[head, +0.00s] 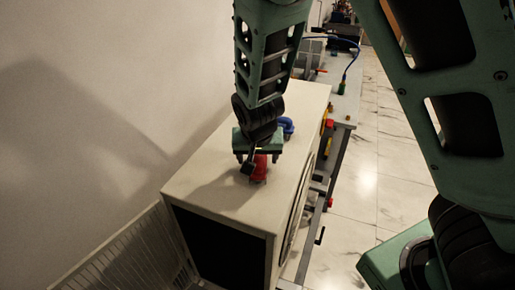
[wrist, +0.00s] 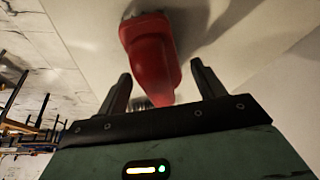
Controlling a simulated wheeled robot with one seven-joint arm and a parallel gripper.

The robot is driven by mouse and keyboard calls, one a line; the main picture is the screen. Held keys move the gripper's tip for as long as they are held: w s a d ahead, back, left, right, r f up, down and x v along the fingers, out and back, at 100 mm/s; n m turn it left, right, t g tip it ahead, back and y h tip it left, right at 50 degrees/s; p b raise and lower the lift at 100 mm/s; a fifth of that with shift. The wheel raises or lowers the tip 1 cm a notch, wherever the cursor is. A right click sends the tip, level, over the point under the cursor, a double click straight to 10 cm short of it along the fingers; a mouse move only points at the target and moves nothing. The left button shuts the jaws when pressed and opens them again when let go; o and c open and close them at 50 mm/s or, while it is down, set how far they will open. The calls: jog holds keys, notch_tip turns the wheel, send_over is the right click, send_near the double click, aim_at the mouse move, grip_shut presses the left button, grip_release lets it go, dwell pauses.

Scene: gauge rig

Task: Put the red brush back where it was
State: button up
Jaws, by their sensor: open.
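The red brush (head: 260,171) is on the pale top of the box-shaped cabinet (head: 215,190), directly below my gripper (head: 255,164). In the wrist view, the brush (wrist: 150,52) has a rounded red body, with dark bristles showing low between the fingers. My gripper (wrist: 161,72) is open, with one finger on each side of the brush. Gaps show between the brush and both fingers. My arm and gripper hide part of the brush in the head view.
A blue object (head: 287,125) stands on the cabinet top just behind my gripper. A grey workbench (head: 345,105) with tools and a blue cable lies beyond. A wall rises on the left. Marble-patterned floor (head: 363,180) is clear on the right.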

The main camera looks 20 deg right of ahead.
jog(key=p+v, duration=0.2)
jog(key=v, duration=0.9)
jog(key=shift+s+r, duration=0.1)
jog(key=shift+r, duration=0.2)
jog(key=s+a+r+n+g+y, duration=0.1)
jog(key=s+a+n+g, duration=0.1)
jog(key=s+n, duration=0.4)
jog(key=s+a+n+g+y, duration=0.1)
jog(key=s+n, duration=0.5)
jog(key=s, duration=0.8)
jog(key=shift+s+a+r+g, duration=0.2)
jog(key=shift+a+r+g, duration=0.3)
jog(key=shift+a, duration=0.45)
jog(key=shift+f, duration=0.1)
notch_tip(320, 180, down, 11)
jog(key=b, duration=1.1)
jog(key=shift+f, duration=0.1)
